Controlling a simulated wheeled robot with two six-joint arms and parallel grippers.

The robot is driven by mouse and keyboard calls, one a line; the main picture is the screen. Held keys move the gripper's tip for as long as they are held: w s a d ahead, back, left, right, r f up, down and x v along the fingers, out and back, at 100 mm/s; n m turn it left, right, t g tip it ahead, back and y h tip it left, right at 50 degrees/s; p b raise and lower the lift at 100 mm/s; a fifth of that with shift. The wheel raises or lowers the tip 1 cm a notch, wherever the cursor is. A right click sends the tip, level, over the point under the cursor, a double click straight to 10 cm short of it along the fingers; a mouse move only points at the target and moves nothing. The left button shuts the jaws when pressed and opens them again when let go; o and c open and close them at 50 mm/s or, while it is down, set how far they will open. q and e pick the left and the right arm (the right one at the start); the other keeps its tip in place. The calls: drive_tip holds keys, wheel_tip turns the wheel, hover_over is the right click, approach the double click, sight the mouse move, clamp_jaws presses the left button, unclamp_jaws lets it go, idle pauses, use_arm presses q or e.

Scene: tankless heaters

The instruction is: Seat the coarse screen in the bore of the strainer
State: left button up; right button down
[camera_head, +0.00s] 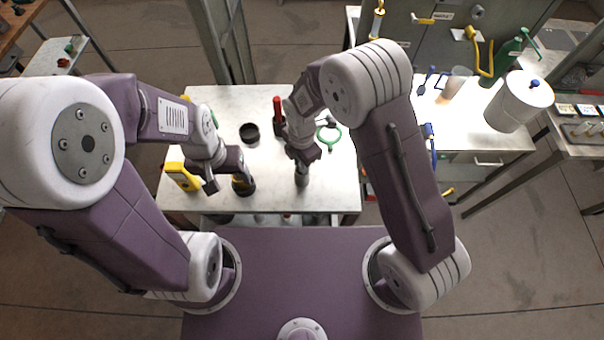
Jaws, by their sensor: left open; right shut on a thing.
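My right gripper (303,157) is shut on a small grey cylinder (302,176), which looks like the coarse screen. It hangs upright near the front of the pale table. My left gripper (227,178) is open at the front left of the table. Beside its fingers stands a dark cylinder with a yellow band (243,186), which may be the strainer. The gripper partly covers it, and I cannot see its bore. The grey cylinder is apart from it, to its right.
A black round cup or ring (250,133) stands behind the grippers. A red-handled tool (278,110) and a green ring (329,136) lie near my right gripper. A yellow object (182,177) stands at the left edge. A white bucket (519,101) stands on the right bench.

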drive_tip(key=shift+r, duration=0.1)
idle(0.8)
drive_tip(key=shift+r, duration=0.35)
drive_tip(key=r, duration=0.1)
drive_tip(key=r+b, duration=0.1)
drive_tip(key=d+r, duration=0.1)
drive_tip(key=shift+s+r, duration=0.25)
drive_tip(key=shift+r, duration=0.15)
drive_tip(key=s+d+r+b, duration=0.2)
drive_tip(key=s+d+r, duration=0.3)
drive_tip(key=d, duration=0.4)
drive_tip(key=shift+s+r, duration=0.3)
drive_tip(key=shift+r, duration=0.4)
